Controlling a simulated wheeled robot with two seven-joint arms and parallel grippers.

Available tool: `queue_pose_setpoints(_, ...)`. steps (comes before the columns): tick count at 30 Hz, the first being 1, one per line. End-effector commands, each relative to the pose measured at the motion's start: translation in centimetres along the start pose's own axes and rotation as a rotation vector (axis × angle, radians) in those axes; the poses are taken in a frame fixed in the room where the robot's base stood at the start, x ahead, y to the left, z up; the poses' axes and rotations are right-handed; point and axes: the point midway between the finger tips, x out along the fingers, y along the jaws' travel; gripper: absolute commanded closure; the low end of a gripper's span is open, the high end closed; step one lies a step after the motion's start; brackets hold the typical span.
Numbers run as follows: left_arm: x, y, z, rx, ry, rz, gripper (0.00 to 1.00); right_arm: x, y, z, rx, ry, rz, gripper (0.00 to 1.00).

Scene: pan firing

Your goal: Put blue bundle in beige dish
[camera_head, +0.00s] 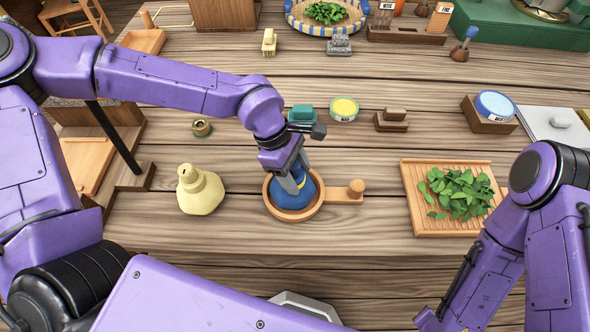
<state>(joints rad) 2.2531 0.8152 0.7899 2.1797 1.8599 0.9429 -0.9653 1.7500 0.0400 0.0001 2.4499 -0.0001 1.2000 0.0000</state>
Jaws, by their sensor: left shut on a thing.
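Whether the bundle rests on the dish's bottom cannot be told. My right arm reaches down at the lower right; its gripper fingers are not seen.
A pale yellow pouch (201,190) stands left of the dish. A wooden board (450,227) with green leaves lies to the right. Behind are a teal block (302,114), a yellow-topped tin (344,108) and a brown block (391,120). Bare table lies between dish and board.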

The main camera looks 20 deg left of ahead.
Motion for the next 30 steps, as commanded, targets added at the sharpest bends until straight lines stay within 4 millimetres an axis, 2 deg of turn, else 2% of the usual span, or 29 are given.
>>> queue_pose_setpoints(3, 0.2, 0.0, -0.1, 0.001, -0.001, 0.001, 1.0, 0.0, 0.0, 0.0, 0.0, 0.0, 0.0, 0.57)
queue_pose_setpoints(4, 0.3, 0.0, -0.1, 0.0, 0.0, 0.0, 0.39, 0.0, 0.0, 0.0, 0.0, 0.0, 0.0, 0.57)
queue_pose_setpoints(6, 0.2, 0.0, -0.1, 0.0, 0.0, 0.0, 0.16, 0.0, 0.0, 0.0, 0.0, 0.0, 0.0, 0.57)
queue_pose_setpoints(14, 0.2, 0.0, -0.1, 0.0, 0.0, 0.0, 0.16, 0.0, 0.0, 0.0, 0.0, 0.0, 0.0, 0.57)
queue_pose_setpoints(17, -0.4, 0.0, 0.1, 0.0, 0.0, 0.001, 0.16, 0.0, 0.0, 0.0, 0.0, 0.0, 0.0, 0.57)
queue_pose_setpoints(20, -2.2, 0.1, 0.1, -0.002, -0.002, 0.005, 0.16, -0.1, 0.0, 0.0, 0.0, 0.0, 0.0, 0.57)
queue_pose_setpoints(27, -8.5, 0.1, 0.1, -0.001, -0.001, 0.006, 0.16, 0.0, 0.0, 0.0, 0.0, 0.0, 0.0, 0.57)
queue_pose_setpoints(30, -10.4, 0.1, 0.0, -0.001, -0.001, 0.004, 0.16, 0.0, 0.0, 0.0, 0.0, 0.0, 0.0, 0.57)
